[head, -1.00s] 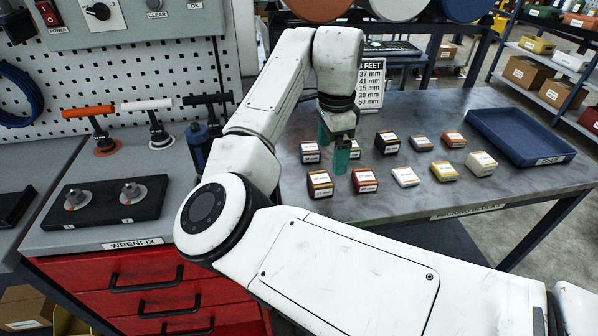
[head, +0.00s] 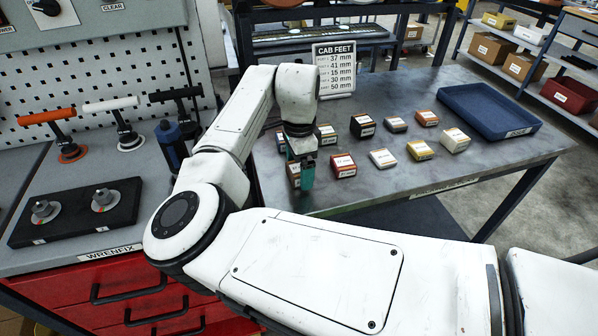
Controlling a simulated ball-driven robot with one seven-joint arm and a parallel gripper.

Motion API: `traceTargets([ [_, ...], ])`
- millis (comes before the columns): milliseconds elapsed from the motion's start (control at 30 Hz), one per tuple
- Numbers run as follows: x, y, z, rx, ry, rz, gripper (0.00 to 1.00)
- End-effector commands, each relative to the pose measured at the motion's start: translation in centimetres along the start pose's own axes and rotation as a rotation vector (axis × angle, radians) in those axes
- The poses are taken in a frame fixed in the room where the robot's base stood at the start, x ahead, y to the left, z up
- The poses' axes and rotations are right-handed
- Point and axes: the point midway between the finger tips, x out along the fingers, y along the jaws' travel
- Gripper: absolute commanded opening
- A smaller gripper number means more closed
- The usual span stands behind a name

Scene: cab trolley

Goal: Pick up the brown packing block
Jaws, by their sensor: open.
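The brown packing block (head: 293,179) lies on the grey table near its left front part. It is partly hidden behind the teal finger of my gripper. My gripper (head: 299,165) points down with its teal fingers open, over or beside this block. I cannot tell whether the block is between the fingers or whether they touch it. A red block (head: 343,168) lies just to the right, apart from the gripper.
Several other blocks stand close by, among them a black one (head: 363,127), a white one (head: 382,158) and a yellow one (head: 420,150). A blue tray (head: 490,108) is at the right. A size sign (head: 334,72) stands behind.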

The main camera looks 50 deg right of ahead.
Motion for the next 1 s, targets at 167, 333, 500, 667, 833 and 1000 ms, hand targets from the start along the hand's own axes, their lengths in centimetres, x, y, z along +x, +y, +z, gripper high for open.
traceTargets([
  [167,0.85,0.00,0.01,0.000,0.000,-0.001,0.94],
  [333,0.84,0.00,0.01,0.000,0.000,-0.001,0.94],
  [500,0.82,0.00,0.00,-0.001,0.000,-0.001,0.77],
  [667,0.81,0.01,0.00,-0.001,0.000,-0.001,0.62],
  [833,0.81,0.01,0.00,-0.001,0.000,0.000,0.46],
  [1000,0.78,0.00,0.00,-0.001,0.000,-0.001,0.35],
])
